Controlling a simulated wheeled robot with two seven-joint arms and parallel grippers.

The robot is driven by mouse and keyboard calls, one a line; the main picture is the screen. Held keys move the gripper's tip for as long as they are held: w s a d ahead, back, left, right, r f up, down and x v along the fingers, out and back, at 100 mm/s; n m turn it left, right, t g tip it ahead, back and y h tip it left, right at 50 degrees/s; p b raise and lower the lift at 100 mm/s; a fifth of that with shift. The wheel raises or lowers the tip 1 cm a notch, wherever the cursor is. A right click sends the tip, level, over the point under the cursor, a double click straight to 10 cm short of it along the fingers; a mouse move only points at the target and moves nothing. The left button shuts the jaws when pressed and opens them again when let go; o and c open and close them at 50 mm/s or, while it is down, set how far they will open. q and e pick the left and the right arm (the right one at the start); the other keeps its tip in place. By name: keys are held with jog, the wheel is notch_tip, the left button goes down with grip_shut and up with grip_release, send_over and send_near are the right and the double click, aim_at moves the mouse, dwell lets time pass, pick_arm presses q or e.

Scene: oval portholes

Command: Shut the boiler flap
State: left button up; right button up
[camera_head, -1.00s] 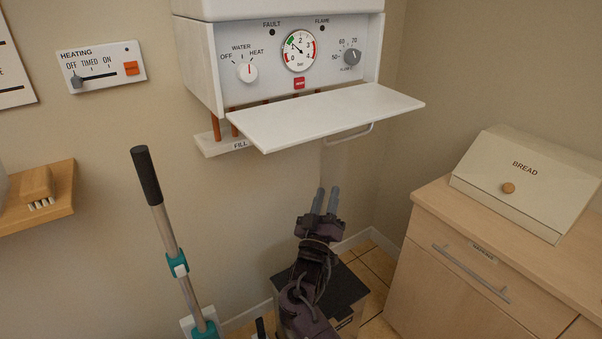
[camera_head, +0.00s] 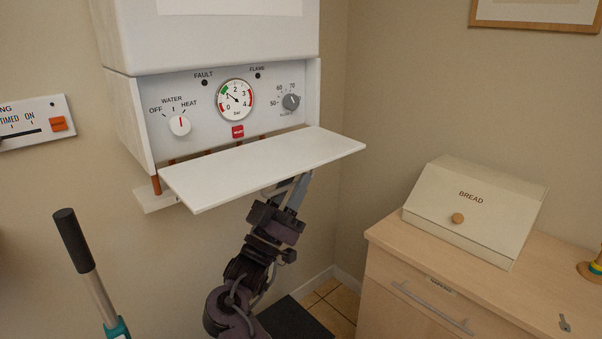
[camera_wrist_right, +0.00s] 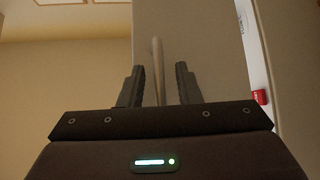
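The white boiler flap (camera_head: 265,168) hangs open below the boiler's control panel (camera_head: 215,105), sticking out nearly level towards me. My right gripper (camera_head: 292,190) is just under the flap's front edge, with its fingertips partly hidden by it. In the right wrist view the flap's underside (camera_wrist_right: 195,35) fills the upper middle. The flap's handle bar (camera_wrist_right: 157,70) shows between the two separated fingers of my right gripper (camera_wrist_right: 159,83). The fingers are open and I see no clear grip on the bar. My left gripper is not in view.
A wooden cabinet (camera_head: 400,258) with a bread box (camera_head: 475,210) stands at the right. A black-handled pole (camera_head: 75,240) stands at the lower left. A heating control (camera_head: 30,122) is on the left wall. A dark box (camera_head: 295,320) is on the floor below my right arm.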

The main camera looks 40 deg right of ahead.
jog(key=shift+a, duration=0.15)
grip_shut()
jog(key=shift+r, duration=0.1)
